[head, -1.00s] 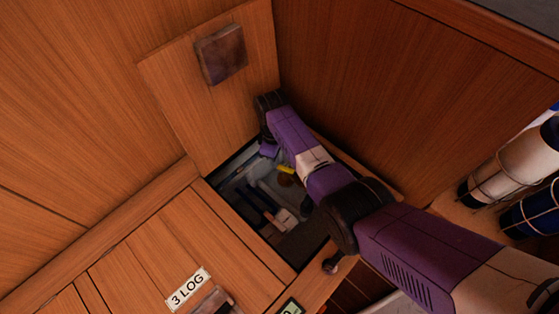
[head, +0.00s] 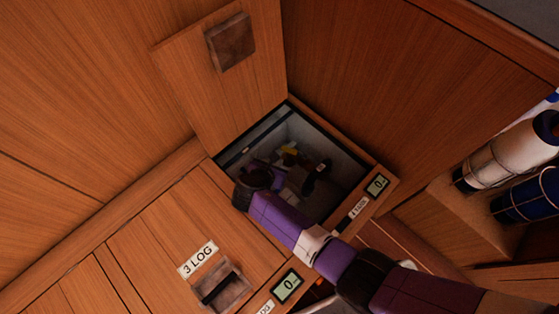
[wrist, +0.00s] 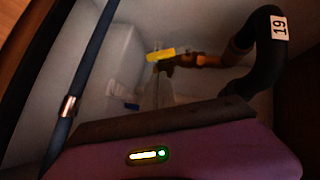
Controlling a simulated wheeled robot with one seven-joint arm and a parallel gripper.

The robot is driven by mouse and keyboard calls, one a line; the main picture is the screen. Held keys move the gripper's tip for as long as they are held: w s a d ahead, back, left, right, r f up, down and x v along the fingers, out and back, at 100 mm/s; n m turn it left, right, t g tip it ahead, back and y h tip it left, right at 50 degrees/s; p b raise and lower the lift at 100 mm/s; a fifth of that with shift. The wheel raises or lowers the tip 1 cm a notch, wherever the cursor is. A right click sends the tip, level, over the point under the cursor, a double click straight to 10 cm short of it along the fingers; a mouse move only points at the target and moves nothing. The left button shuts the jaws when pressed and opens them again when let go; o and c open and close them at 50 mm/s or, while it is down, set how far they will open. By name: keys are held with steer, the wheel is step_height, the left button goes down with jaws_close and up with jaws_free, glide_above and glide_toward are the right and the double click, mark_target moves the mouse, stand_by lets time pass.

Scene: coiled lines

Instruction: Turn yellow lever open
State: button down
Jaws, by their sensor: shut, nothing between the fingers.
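The yellow lever (wrist: 161,54) sits on a brownish valve fitting (wrist: 185,61) inside the open compartment, in the upper middle of the wrist view. It looks roughly level there, with a slight tilt. In the head view the lever (head: 289,150) is a small yellow spot deep in the compartment. My gripper (head: 277,172) reaches into the compartment, to the lower left of the lever. It is shut and empty. In the wrist view its purple body fills the bottom, apart from the lever in the picture. The fingertips are hard to make out.
A black hose (wrist: 268,50) with a "19" tag curves right of the valve. A dark pipe (wrist: 78,85) crosses the left. The compartment's wooden lid (head: 222,90) stands open.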

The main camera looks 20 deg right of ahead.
mark_target(287, 148)
steer(key=b+x, duration=0.4)
steer(key=x, duration=0.4)
steer(key=shift+d+f+b, duration=0.2)
steer(key=shift+f+b, duration=0.05)
steer(key=shift+b, duration=0.05)
steer(key=shift+w, duration=0.1)
steer(key=w+m+g+b, duration=0.1)
steer(key=w+m+h+b, duration=0.1)
steer(key=m+b, duration=0.1)
steer(key=shift+d+f+g, duration=0.2)
steer(key=shift+d+g, duration=0.15)
steer(key=shift+g, duration=0.05)
steer(key=shift+w+d+r, duration=0.2)
steer(key=shift+w+d, duration=0.15)
steer(key=shift+w, duration=0.05)
